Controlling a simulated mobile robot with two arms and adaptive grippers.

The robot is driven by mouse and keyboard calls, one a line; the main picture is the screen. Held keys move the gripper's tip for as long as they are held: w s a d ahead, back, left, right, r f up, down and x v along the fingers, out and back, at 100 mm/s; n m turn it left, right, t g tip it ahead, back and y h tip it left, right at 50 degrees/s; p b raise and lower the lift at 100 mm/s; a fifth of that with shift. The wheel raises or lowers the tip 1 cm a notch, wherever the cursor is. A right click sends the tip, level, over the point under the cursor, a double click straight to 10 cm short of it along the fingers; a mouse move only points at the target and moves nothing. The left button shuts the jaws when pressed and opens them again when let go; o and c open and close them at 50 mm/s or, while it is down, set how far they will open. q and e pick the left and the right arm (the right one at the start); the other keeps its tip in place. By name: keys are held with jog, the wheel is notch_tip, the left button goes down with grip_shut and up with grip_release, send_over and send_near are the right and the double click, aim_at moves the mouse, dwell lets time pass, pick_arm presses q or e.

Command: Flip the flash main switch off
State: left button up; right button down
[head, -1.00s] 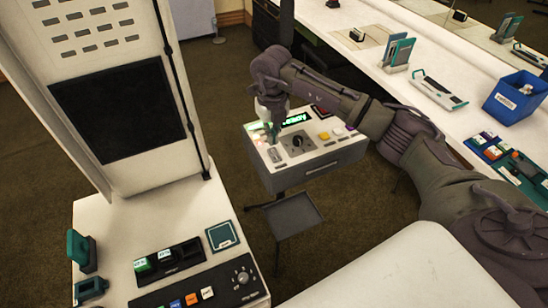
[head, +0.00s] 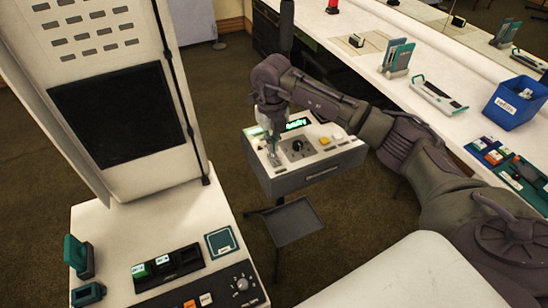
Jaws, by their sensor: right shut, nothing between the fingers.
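The flash unit is a grey-white control box (head: 318,171) on a stand in the middle of the head view. Its sloped top has a lit green display (head: 297,124), a black rotary knob (head: 297,146) and a yellow button (head: 324,141). My right gripper (head: 273,156) points down over the left part of this top, left of the knob. It is shut with nothing in it. The fingertips cover the spot where a small switch plate showed, so the switch's position is hidden. I cannot tell whether they touch it. My left gripper is out of view.
A white booth with a dark screen (head: 117,115) and a button console (head: 200,290) stands at the left. A grey tray (head: 293,221) hangs below the box. At the right, a long white counter holds a blue bin (head: 515,103) and other props.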

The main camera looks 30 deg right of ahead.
aim_at(272, 155)
jog(key=shift+f+b, duration=0.9)
jog(key=shift+f, duration=0.3)
dwell(0.9)
jog(key=shift+r, duration=0.1)
jog(key=shift+r+p, duration=2.2)
jog(key=shift+r, duration=1.25)
